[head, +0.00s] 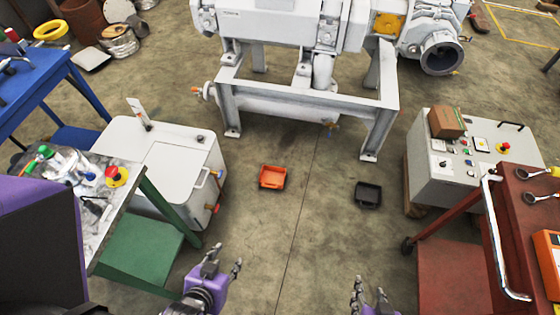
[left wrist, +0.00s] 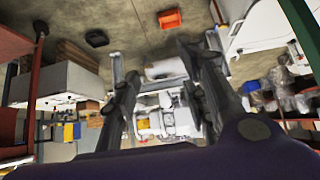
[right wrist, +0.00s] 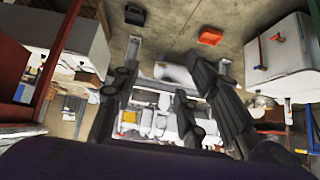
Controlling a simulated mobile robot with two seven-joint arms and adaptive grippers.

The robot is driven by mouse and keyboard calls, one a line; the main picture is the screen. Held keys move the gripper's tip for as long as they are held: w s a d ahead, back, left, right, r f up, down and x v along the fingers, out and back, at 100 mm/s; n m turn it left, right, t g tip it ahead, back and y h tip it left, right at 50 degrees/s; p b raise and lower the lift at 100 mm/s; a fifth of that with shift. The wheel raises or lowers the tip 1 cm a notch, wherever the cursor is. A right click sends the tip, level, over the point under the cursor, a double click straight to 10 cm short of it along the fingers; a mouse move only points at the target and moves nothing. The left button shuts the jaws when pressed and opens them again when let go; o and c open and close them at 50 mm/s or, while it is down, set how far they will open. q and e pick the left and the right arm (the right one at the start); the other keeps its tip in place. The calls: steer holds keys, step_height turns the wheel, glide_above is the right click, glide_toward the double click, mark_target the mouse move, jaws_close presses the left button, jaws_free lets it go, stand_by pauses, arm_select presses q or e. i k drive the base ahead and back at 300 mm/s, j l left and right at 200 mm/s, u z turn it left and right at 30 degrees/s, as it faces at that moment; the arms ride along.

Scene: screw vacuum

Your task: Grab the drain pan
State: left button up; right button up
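Two shallow pans lie on the floor in front of the white machine. One is an orange pan (head: 272,177), left of the middle of the head view; the other is a black pan (head: 368,194), further right. The orange pan also shows in the left wrist view (left wrist: 169,18) and the right wrist view (right wrist: 210,36). The black pan also shows in the left wrist view (left wrist: 97,38) and the right wrist view (right wrist: 135,14). My left gripper (head: 225,258) and right gripper (head: 369,290) are open, empty and apart from both pans, at the bottom of the head view.
The white machine (head: 300,90) stands on a grey frame behind the pans. A white cabinet (head: 178,165) and green-legged workbench (head: 88,215) are at left. A control box (head: 455,170) and red tool cart (head: 525,215) are at right. The floor between is clear.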

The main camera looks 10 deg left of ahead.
mark_target(272, 177)
steer(key=i+j+z, duration=0.45)
steer(key=i+j, duration=0.35)
